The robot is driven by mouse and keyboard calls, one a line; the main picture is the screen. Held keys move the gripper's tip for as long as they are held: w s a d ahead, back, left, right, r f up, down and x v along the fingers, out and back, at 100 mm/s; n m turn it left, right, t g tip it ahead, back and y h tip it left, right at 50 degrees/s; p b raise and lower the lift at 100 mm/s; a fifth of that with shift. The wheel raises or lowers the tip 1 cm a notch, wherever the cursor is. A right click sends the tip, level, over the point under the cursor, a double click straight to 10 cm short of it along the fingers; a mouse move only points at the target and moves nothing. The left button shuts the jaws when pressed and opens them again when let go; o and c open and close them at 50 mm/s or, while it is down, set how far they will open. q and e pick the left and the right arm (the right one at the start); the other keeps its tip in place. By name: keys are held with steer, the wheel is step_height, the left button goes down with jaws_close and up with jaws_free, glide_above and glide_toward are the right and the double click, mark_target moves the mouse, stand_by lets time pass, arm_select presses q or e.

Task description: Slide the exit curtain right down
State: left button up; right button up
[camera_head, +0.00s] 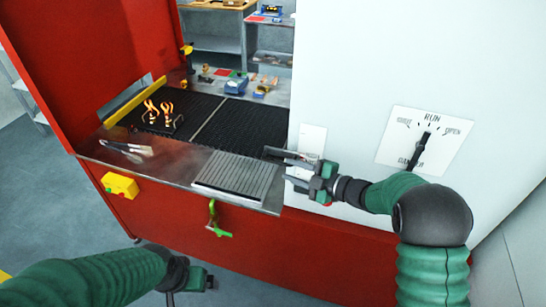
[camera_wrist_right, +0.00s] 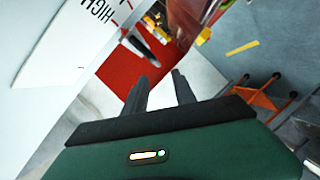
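I cannot clearly make out the exit curtain in either view. A small white plate (camera_head: 312,137) is on the white housing beside the belt opening. In the right wrist view a white plate (camera_wrist_right: 75,45) reads HIGH. My right gripper (camera_head: 277,166) is just in front of the housing edge, below the small plate and over the right end of the steel ledge. Its two fingers are apart with nothing seen between them, also in the right wrist view (camera_wrist_right: 158,86). My left gripper (camera_head: 200,280) is low at the front, away from the machine; its fingers are unclear.
A dark mesh belt (camera_head: 205,110) carries glowing orange pieces (camera_head: 158,110). A ribbed grey plate (camera_head: 237,175) lies on the steel ledge (camera_head: 175,165). A yellow box (camera_head: 120,185) and green handle (camera_head: 215,220) are on the red front. A rotary switch (camera_head: 420,145) is at right.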

mark_target(274, 162)
steer(key=w, duration=0.1)
steer(key=w+a+f+p, duration=0.1)
steer(key=w, duration=0.1)
steer(key=w+a+f+p, duration=0.1)
steer(key=w, duration=0.1)
steer(key=shift+a, duration=0.2)
steer(key=shift+w+a, duration=0.2)
steer(key=shift+a, duration=0.15)
steer(key=shift+s+a, duration=0.1)
steer(key=shift+a, duration=0.9)
steer(key=shift+w+a+f, duration=0.15)
steer(key=shift+w+a, duration=0.05)
steer(key=shift+a, duration=0.1)
steer(key=c, duration=0.4)
steer(key=shift+d, duration=0.15)
steer(key=shift+c, duration=1.3)
steer(key=shift+d, duration=0.45)
jaws_close()
arm_select(q)
steer(key=r, duration=0.1)
steer(key=w+d+r, duration=0.1)
steer(key=shift+d+r, duration=0.1)
steer(key=shift+r, duration=0.3)
